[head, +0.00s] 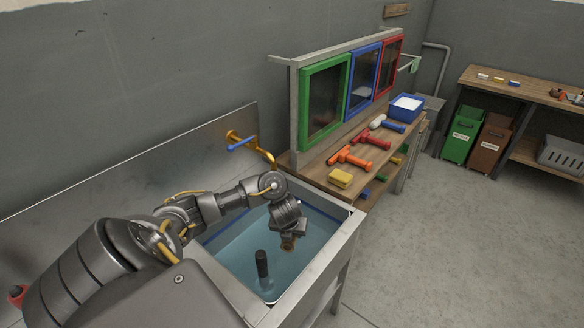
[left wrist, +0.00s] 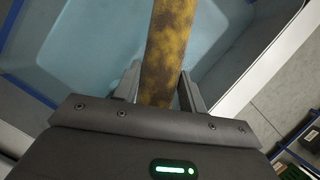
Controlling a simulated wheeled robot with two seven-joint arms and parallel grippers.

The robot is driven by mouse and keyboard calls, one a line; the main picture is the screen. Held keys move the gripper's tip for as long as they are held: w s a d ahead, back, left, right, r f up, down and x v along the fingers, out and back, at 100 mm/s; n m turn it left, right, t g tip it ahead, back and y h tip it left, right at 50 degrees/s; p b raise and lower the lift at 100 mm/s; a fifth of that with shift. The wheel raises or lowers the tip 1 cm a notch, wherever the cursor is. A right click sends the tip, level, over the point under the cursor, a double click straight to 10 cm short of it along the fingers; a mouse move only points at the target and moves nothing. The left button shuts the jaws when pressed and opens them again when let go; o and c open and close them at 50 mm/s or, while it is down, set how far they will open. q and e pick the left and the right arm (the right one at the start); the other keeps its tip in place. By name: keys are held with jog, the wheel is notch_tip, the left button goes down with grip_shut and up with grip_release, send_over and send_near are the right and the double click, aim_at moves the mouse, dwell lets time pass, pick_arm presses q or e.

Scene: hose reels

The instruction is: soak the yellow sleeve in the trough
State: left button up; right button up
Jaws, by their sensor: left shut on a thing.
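The yellow sleeve (left wrist: 168,45) is mottled with dark brown patches in the left wrist view. My left gripper (left wrist: 158,92) is shut on it, one finger on each side. In the head view my left gripper (head: 289,236) points down inside the steel trough (head: 325,250), over bluish water (head: 232,240). My right gripper is not in view.
A brass tap (head: 262,152) with a blue lever is at the back wall.

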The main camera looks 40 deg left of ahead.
pick_arm(q)
notch_tip(320, 180, down, 17)
jog(key=b, duration=1.4)
jog(key=shift+s+d+r, duration=0.1)
jog(key=shift+s, duration=0.3)
jog(key=shift+w, duration=0.15)
dwell(0.3)
jog(key=shift+w, duration=0.3)
jog(key=shift+s, duration=0.15)
jog(key=shift+s+p, duration=0.3)
jog(key=shift+s, duration=0.05)
jog(key=shift+w, duration=0.2)
dwell(0.4)
jog(key=shift+w, duration=0.25)
jog(key=shift+s, duration=0.25)
